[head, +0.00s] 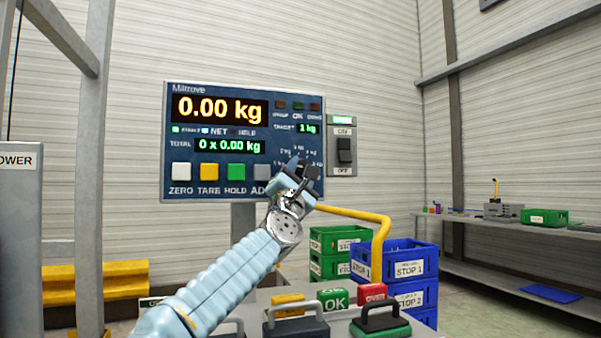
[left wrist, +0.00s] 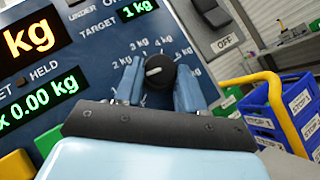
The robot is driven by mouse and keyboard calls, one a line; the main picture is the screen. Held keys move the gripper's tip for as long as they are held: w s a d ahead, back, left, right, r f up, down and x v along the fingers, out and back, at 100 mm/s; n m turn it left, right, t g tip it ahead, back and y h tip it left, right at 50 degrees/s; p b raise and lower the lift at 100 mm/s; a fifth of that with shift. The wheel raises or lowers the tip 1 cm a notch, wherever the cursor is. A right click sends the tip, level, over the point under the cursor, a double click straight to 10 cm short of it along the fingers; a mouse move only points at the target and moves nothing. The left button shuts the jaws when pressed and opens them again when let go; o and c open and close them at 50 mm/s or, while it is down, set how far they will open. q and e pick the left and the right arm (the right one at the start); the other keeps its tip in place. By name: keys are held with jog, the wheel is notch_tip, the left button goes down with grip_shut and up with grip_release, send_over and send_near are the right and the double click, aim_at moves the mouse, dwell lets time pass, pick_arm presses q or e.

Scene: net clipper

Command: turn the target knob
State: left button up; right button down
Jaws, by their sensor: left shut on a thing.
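The target knob (left wrist: 160,72) is a round black dial with a white mark on the blue scale panel (left wrist: 85,50). Its mark points left, and a ring of kg labels surrounds it. My left gripper (left wrist: 158,92) is shut on the knob, one blue finger on each side, as the left wrist view shows. In the head view my left gripper (head: 297,180) is at the lower right of the panel (head: 240,95) and mostly hides the knob. The TARGET display (head: 308,128) reads 1 kg, and the main display (head: 220,108) reads 0.00 kg. My right gripper is not seen.
A black ON/OFF switch (head: 344,150) is just right of the panel. Square ZERO, TARE and HOLD buttons (head: 208,172) line its bottom. A yellow rail (head: 380,240), blue crates (head: 410,262) and green crates (head: 330,240) stand below right. Stamps (head: 295,322) sit in front.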

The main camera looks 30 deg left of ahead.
pick_arm(q)
jog(key=shift+s+a+r+m, duration=0.1)
jog(key=shift+a+r+m, duration=0.1)
jog(key=shift+m, duration=0.1)
jog(key=o, duration=1)
jog(key=shift+f, duration=0.15)
jog(key=shift+o, duration=0.2)
jog(key=shift+d, duration=0.1)
